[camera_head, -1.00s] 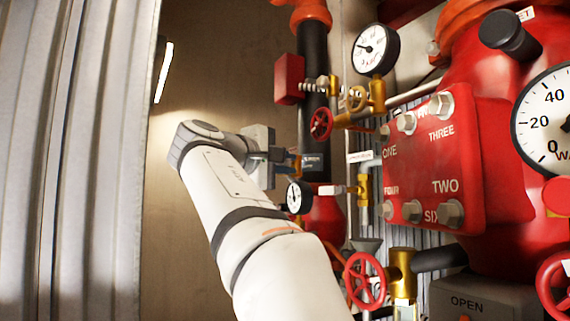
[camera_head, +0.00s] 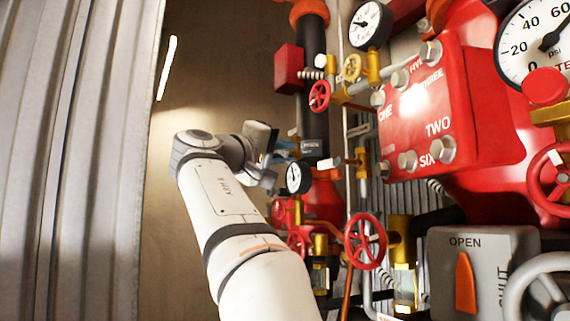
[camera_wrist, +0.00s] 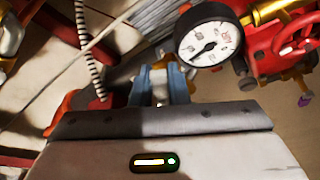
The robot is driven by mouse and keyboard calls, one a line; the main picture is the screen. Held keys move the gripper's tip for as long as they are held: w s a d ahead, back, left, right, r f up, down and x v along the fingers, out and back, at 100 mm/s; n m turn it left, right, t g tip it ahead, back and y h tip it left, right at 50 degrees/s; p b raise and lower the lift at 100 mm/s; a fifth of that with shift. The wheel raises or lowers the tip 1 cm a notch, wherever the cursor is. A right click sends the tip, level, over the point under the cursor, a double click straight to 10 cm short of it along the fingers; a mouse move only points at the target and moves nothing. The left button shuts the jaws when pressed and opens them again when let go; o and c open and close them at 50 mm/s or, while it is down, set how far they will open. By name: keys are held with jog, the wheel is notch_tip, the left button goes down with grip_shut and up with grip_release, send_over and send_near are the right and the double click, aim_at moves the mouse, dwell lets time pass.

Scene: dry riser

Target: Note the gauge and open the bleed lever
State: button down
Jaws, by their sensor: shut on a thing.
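My gripper (camera_wrist: 160,88) shows its two blue fingers in the wrist view, closed on a small grey metal piece between them. It looks like the bleed lever, but most of it is hidden. In the head view the gripper is beside the dark riser pipe, partly hidden by my wrist. A small white-faced gauge (camera_head: 297,177) is just below and right of it. This gauge also shows in the wrist view (camera_wrist: 207,45), right of the fingers, its needle toward the lower left; its numbers are too small to read.
Another gauge (camera_head: 365,24) is higher up, and a large gauge (camera_head: 540,45) is at the upper right. Red handwheels (camera_head: 365,241) and a red bolted plate (camera_head: 412,115) crowd the right. A grey OPEN/SHUT box (camera_head: 475,275) is lower right.

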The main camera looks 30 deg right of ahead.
jog(key=m+b, duration=0.1)
jog(key=f+m+h+b, duration=0.1)
jog(key=m, duration=0.1)
jog(key=shift+w+f+m+g, duration=0.15)
jog(key=shift+w+m+g, duration=0.15)
jog(key=shift+w+g, duration=0.1)
jog(key=m, duration=0.1)
jog(key=m+g+h+b, duration=0.1)
jog(key=m, duration=0.1)
jog(key=shift+w+f+m, duration=0.2)
jog(key=shift+w+m, duration=0.1)
jog(key=shift+w, duration=0.1)
jog(key=m+g, duration=0.1)
jog(key=m, duration=0.1)
jog(key=w+m+g+h, duration=0.1)
jog(key=m, duration=0.1)
jog(key=shift+m, duration=0.3)
jog(key=shift+w+f+m+g+p, duration=0.1)
jog(key=shift+w+m+g+p, duration=0.1)
jog(key=shift+m+g, duration=0.7)
jog(key=shift+w+m+g+p, duration=0.2)
jog(key=shift+m+g, duration=0.3)
jog(key=shift+m, duration=0.7)
jog(key=c, duration=1.5)
grip_release()
jog(key=shift+a, duration=0.1)
jog(key=shift+o, duration=0.5)
